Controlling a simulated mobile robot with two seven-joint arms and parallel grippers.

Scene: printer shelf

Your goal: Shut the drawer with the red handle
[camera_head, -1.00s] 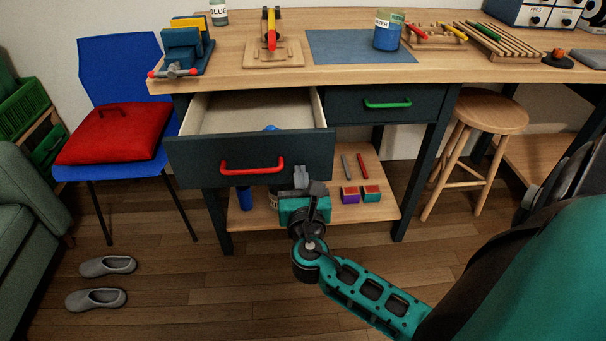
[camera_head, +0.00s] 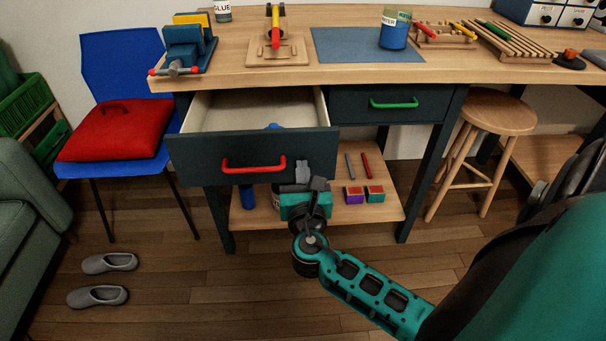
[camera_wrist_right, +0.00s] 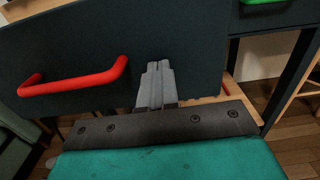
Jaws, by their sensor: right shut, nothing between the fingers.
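The drawer (camera_head: 215,152) has a dark blue-grey front and stands pulled out of the workbench at the left. Its red handle (camera_head: 254,165) is on the front, and it also shows at the left in the right wrist view (camera_wrist_right: 75,82). My right gripper (camera_head: 303,168) is shut and empty, in front of the drawer's lower right part, to the right of the handle. In the right wrist view its fingers (camera_wrist_right: 155,84) point at the drawer front; I cannot tell whether they touch it. My left gripper is not in view.
A closed drawer with a green handle (camera_head: 394,103) is to the right. Under the bench, a lower shelf (camera_head: 330,213) holds small boxes and tools. A wooden stool (camera_head: 497,115) stands right, a blue chair (camera_head: 118,60) with a red cushion left. Tools stand on the bench top.

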